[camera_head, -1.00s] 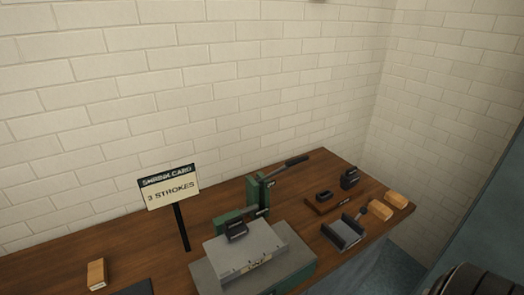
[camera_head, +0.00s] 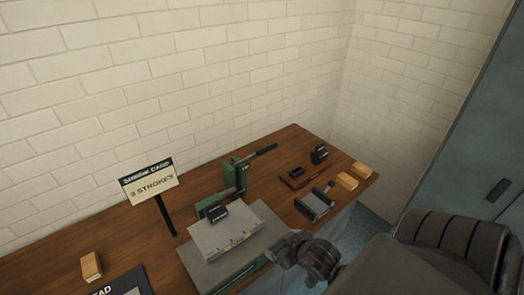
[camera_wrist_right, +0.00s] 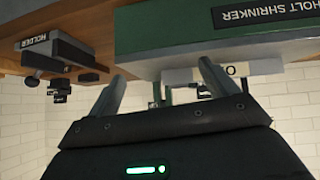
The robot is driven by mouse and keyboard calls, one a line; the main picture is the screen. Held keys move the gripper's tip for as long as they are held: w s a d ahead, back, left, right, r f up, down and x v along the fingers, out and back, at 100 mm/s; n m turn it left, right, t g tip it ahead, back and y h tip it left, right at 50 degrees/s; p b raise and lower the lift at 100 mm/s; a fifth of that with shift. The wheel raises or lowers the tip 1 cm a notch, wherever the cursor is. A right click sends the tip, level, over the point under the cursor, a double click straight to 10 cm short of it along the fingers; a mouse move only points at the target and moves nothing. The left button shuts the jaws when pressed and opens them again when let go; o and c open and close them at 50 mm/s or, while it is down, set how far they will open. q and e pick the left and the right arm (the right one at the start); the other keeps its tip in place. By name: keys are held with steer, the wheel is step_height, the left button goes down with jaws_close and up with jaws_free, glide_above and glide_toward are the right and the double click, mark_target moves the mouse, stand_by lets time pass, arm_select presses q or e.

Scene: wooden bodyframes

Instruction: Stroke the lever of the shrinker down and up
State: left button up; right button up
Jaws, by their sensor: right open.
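The shrinker is a green machine (camera_head: 231,178) on the wooden bench, with a grey plate (camera_head: 226,237) in front. Its lever (camera_head: 262,152) has a black handle pointing up and to the right. My right gripper (camera_head: 285,250) is at the front edge of the bench, below and in front of the lever and apart from it. In the right wrist view its two fingers (camera_wrist_right: 160,78) are spread with nothing between them. The green base labelled HOLT SHRINKER (camera_wrist_right: 180,35) lies close beyond them. My left gripper is out of view.
A sign reading 3 STROKES (camera_head: 151,186) stands left of the shrinker. A dark holder (camera_head: 314,204), small dark tools (camera_head: 298,173) and wooden blocks (camera_head: 348,181) lie to the right. Another wooden block (camera_head: 91,267) is at the left. A brick wall is behind the bench.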

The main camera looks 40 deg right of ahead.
steer(key=w+d+r+t, duration=0.3)
steer(key=r, duration=0.5)
steer(key=w+d+r+t, duration=0.3)
steer(key=r, duration=0.5)
steer(key=t, duration=0.3)
glide_toward(269, 149)
steer(key=w, duration=0.2)
steer(key=shift+y, duration=0.4)
steer(key=w, duration=0.9)
steer(key=shift+w+d+r, duration=0.15)
steer(key=shift+w+d, duration=0.15)
steer(key=shift+w, duration=0.75)
steer(key=shift+c, duration=0.4)
